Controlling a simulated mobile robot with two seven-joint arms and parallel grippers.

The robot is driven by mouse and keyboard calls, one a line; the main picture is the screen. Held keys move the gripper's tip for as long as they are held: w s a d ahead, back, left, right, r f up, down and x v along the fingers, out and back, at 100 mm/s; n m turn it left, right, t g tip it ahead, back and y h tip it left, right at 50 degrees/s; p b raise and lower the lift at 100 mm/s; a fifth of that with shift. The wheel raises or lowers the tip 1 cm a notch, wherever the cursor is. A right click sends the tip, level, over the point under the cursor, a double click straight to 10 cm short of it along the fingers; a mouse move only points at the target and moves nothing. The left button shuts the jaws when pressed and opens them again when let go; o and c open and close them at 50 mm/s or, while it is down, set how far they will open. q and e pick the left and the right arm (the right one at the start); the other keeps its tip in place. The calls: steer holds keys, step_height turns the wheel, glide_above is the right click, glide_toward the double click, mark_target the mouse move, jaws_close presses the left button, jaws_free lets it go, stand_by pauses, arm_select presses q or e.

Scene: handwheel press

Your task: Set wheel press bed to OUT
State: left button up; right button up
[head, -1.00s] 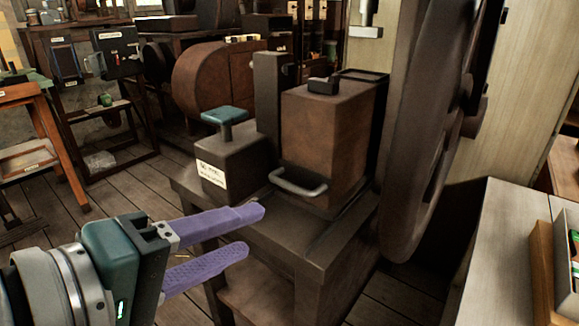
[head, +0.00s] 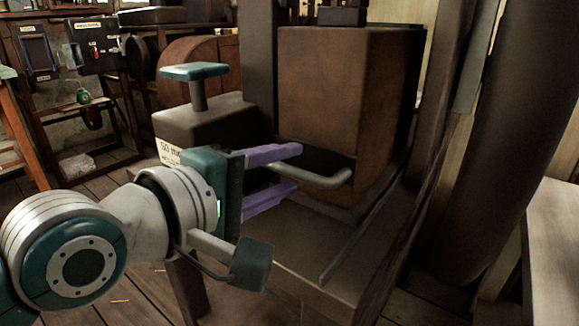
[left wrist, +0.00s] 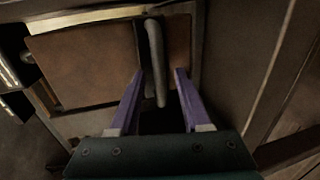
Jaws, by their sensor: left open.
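The press bed is a brown block (head: 335,95) with a grey bar handle (head: 322,180) low on its front, standing on the dark press base (head: 300,245). The block also shows in the left wrist view (left wrist: 85,65). My left gripper (head: 297,168) is open, its two purple fingers at the left end of the handle. In the left wrist view the handle (left wrist: 155,60) lies between the open fingers (left wrist: 158,80), with gaps visible on both sides. My right gripper is not in view. The press's large dark wheel (head: 500,150) is at the right.
A dark box with a teal-topped knob (head: 195,72) and a paper label (head: 168,152) stands left of the block, close to my left gripper. A rail (head: 360,235) runs along the base. A pale tabletop (head: 555,240) is at the right. Wooden floor lies at the lower left.

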arm_select(q)
steer(key=shift+w+d+f, duration=0.15)
steer(key=shift+w+d, duration=0.25)
steer(key=shift+w, duration=0.1)
jaws_close()
stand_by(1.2)
